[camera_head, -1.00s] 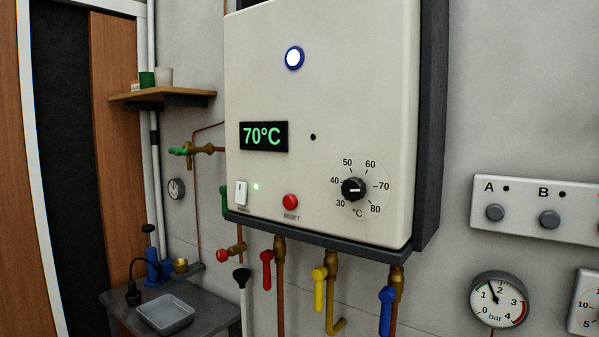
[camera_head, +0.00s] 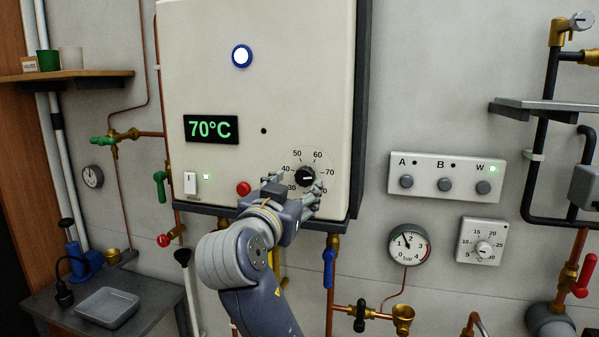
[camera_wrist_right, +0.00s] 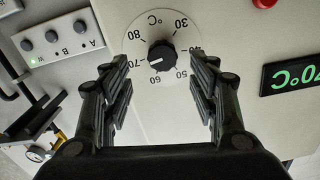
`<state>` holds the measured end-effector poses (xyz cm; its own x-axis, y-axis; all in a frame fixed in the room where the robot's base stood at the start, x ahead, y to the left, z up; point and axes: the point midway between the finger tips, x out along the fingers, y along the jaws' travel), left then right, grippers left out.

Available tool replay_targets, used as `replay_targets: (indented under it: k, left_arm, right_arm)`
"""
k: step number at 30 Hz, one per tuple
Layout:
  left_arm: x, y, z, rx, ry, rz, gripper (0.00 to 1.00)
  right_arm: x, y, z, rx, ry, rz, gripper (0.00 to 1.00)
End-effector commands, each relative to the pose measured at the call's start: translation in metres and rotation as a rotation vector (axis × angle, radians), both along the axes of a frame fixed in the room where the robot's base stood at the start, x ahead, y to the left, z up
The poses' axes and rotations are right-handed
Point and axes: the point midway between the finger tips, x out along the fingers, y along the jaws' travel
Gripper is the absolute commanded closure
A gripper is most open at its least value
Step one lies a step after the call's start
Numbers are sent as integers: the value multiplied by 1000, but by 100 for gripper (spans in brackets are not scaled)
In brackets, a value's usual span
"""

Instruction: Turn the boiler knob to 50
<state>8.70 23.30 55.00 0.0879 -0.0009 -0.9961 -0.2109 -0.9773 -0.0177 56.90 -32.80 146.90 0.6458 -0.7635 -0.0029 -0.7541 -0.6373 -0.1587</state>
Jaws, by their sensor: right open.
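The boiler knob (camera_head: 306,176) is a black round knob on the front of the cream boiler (camera_head: 262,75), ringed by a scale from 30 to 80. In the right wrist view the knob (camera_wrist_right: 161,56) shows upside down, its white mark toward 70. The display (camera_head: 210,129) reads 70°C. My right gripper (camera_head: 294,189) is in front of the dial, fingers spread. In the wrist view its fingers (camera_wrist_right: 161,84) stand either side of the knob, apart from it and holding nothing. The lower dial is partly hidden by the gripper. My left gripper is out of view.
A red reset button (camera_head: 243,188) is just left of my right gripper. Valves and pipes hang below the boiler, including a blue handle (camera_head: 329,268). A panel with buttons A, B and W (camera_head: 447,177) is to the right.

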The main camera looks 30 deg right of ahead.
Motion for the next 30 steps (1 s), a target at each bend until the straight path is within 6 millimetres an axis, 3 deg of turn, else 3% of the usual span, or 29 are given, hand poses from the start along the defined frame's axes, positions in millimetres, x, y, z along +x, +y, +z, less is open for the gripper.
replay_targets:
  k: [4,9,15,23,29,30]
  left_arm:
    - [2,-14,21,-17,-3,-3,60]
    - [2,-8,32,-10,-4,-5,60]
    - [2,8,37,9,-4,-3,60]
    - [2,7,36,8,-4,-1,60]
    - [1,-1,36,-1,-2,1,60]
    - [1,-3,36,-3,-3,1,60]
  right_arm:
    - [19,-23,5,-4,4,-2,45]
    - [36,-42,3,-3,4,0,45]
    - [45,-52,1,-1,2,2,45]
    - [46,-53,-1,0,1,3,45]
    - [46,-53,-1,0,1,3,88]
    - [46,-53,0,0,1,3,90]
